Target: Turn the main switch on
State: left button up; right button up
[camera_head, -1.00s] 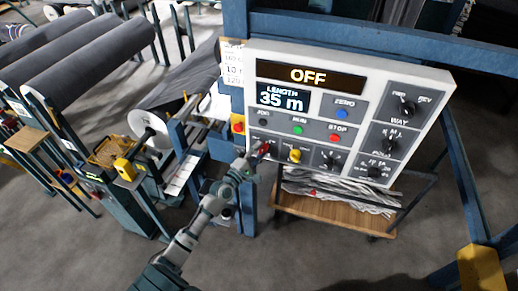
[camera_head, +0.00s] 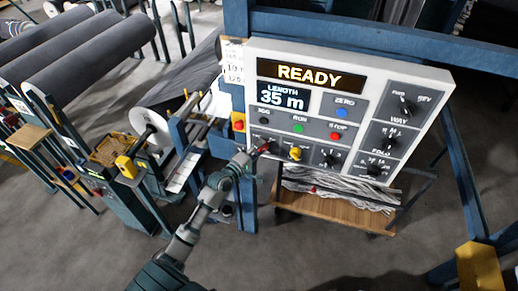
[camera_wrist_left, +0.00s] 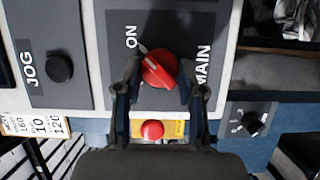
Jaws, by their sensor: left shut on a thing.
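The control panel (camera_head: 350,75) stands in front of me with its display (camera_head: 309,75) reading READY and a smaller length screen (camera_head: 283,97) reading 35 m. The red main switch (camera_wrist_left: 159,68) sits on a grey plate marked ON and MAIN in the left wrist view, its white mark turned toward the ON side. My left gripper (camera_wrist_left: 160,92) is shut on the red knob, one finger on each side. In the head view the left gripper (camera_head: 257,155) reaches the panel's lower left corner and partly hides the red main switch (camera_head: 265,146). My right gripper is not in view.
A black JOG button (camera_wrist_left: 59,68) is beside the switch. A red button on a yellow plate (camera_wrist_left: 152,129) lies close below it. Green (camera_head: 298,128), red (camera_head: 335,136) and blue (camera_head: 341,113) buttons and a yellow knob (camera_head: 295,154) are on the panel. Grey rolls (camera_head: 85,60) lie at left.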

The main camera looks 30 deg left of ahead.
pick_arm(q)
jog(key=shift+d+f, duration=0.15)
jog(key=shift+f, duration=0.2)
jog(key=o, duration=1)
jog(key=shift+o, duration=0.7)
jog(key=shift+r, duration=0.15)
jog(key=s+a, duration=0.2)
jog(key=s, duration=0.9)
jog(key=shift+s, duration=0.35)
